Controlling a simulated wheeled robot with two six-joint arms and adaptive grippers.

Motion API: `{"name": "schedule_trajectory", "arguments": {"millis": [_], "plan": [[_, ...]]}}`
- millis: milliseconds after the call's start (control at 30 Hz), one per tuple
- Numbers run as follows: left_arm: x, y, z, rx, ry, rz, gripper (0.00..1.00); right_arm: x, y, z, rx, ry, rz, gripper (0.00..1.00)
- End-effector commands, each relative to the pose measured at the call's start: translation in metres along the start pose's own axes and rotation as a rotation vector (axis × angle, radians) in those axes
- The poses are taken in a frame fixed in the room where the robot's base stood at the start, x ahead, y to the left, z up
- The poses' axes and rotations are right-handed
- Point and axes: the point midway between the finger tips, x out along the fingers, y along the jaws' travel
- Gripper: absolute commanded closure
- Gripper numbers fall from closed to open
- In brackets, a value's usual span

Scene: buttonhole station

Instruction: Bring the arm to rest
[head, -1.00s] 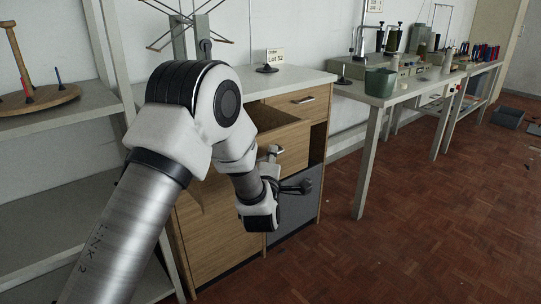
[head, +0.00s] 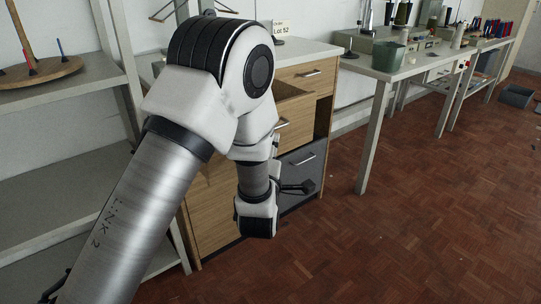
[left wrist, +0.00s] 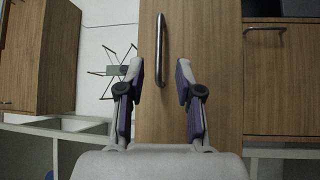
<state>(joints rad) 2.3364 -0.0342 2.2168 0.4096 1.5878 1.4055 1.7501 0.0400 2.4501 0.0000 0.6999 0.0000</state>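My left arm crosses the head view from the bottom left and bends down in front of a wooden cabinet (head: 217,221). My left gripper (head: 300,187) is partly hidden behind my wrist, low in front of the cabinet's dark grey drawer front. In the left wrist view, my left gripper (left wrist: 160,78) has its two fingers spread wide with nothing between them. Beyond them is a wooden front with a metal bar handle (left wrist: 160,50); I cannot tell whether the fingers are near it. My right gripper is in neither current view.
A wooden drawer (head: 292,93) stands pulled out, partly behind my arm. A grey shelf unit (head: 60,138) stands at the left with a wooden peg stand (head: 38,72). A bench with a green pot (head: 388,56) stands at the right.

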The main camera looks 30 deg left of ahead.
Motion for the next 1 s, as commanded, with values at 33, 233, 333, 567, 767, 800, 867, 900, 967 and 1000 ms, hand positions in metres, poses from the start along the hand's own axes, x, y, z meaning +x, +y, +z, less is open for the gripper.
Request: {"name": "schedule_trajectory", "arguments": {"millis": [33,233,333,567,767,800,867,900,967,1000], "plan": [[-0.011,0.0,0.001,0.005,-0.004,-0.002,0.65,0.0,0.0,0.0,0.0,0.0,0.0,0.18],[-0.037,-0.001,0.0,0.002,-0.001,-0.001,0.65,0.0,0.0,0.0,0.0,0.0,0.0,0.18],[-0.039,0.0,0.0,0.001,0.0,0.0,0.65,0.0,0.0,0.0,0.0,0.0,0.0,0.18],[-0.039,0.0,0.0,0.0,0.0,0.0,0.65,0.0,0.0,0.0,0.0,0.0,0.0,0.18],[-0.039,-0.004,0.0,0.003,-0.001,-0.007,0.65,0.0,0.0,0.0,0.0,0.0,0.0,0.18],[-0.041,-0.011,0.001,0.008,-0.003,-0.02,0.65,0.0,0.0,0.0,0.0,0.0,0.0,0.18],[-0.046,-0.033,0.0,0.02,-0.005,-0.061,0.65,0.0,0.0,0.0,0.0,0.0,0.0,0.18],[-0.052,-0.054,-0.001,0.032,-0.006,-0.102,0.65,0.001,0.0,0.0,0.0,0.0,0.0,0.18],[-0.067,-0.095,-0.004,0.054,-0.015,-0.188,0.65,0.001,0.0,0.0,0.0,0.0,0.0,0.18],[-0.08,-0.126,-0.005,0.07,-0.033,-0.263,0.65,0.0,0.0,0.0,0.0,0.0,0.0,0.18]]}}
